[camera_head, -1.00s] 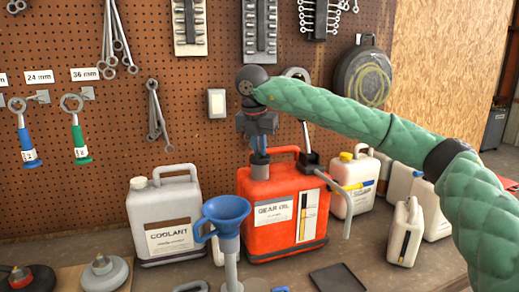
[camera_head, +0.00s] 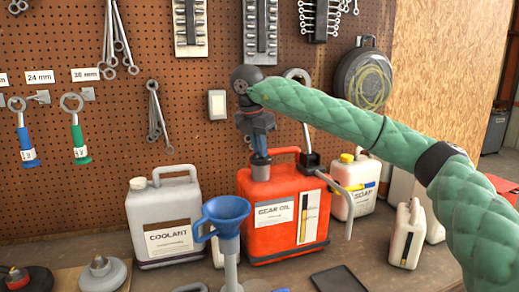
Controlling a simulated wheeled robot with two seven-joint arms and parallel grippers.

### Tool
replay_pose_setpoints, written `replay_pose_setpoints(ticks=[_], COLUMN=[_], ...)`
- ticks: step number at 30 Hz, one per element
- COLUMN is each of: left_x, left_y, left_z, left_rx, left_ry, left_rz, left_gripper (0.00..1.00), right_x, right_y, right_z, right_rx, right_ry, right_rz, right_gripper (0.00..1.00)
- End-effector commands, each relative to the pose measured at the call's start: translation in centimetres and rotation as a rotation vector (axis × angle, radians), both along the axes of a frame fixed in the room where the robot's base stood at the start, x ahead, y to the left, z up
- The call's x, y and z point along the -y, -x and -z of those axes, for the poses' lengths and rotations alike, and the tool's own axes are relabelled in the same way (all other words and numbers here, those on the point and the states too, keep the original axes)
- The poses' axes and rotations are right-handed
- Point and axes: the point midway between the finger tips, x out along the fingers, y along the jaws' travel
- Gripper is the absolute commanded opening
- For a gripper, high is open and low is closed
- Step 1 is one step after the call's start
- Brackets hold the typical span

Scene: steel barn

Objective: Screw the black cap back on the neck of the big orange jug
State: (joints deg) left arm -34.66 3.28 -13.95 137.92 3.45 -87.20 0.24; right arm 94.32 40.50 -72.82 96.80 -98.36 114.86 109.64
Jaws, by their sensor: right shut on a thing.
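The big orange jug (camera_head: 285,232), labelled GEAR OIL, stands upright on the bench in the head view. Its grey neck (camera_head: 260,173) rises at the jug's top left. My right gripper (camera_head: 260,150) points down right above the neck and is shut on the dark cap (camera_head: 260,159). The cap sits at the top of the neck and looks in contact with it. The fingers partly hide the cap, so I cannot tell how far it is threaded on. My left gripper is not in view.
A grey COOLANT jug (camera_head: 165,215) and a blue funnel (camera_head: 226,214) on a stand are left of the orange jug. A dark pump with a curved spout (camera_head: 310,160) is close on its right. A SOAP jug (camera_head: 357,192) and other white containers stand further right.

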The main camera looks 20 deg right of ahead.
Motion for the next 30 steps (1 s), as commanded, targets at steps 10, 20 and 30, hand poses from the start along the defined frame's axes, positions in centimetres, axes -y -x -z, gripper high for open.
replay_pose_setpoints(ticks=[10, 20, 30], left_x=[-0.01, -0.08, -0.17], left_y=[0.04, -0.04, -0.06], left_z=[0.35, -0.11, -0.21], left_rx=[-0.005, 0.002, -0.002], left_ry=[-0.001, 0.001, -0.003], left_rz=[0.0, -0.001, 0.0], left_gripper=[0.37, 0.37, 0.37], right_x=[0.02, 0.02, 0.02], right_y=[-0.02, 0.0, 0.0], right_z=[-0.01, 0.02, -0.48], right_rx=[0.0, -0.001, -0.001], right_ry=[0.0, 0.001, 0.001], right_rz=[0.009, 0.008, 0.008], right_gripper=[0.24, 0.47, 0.47])
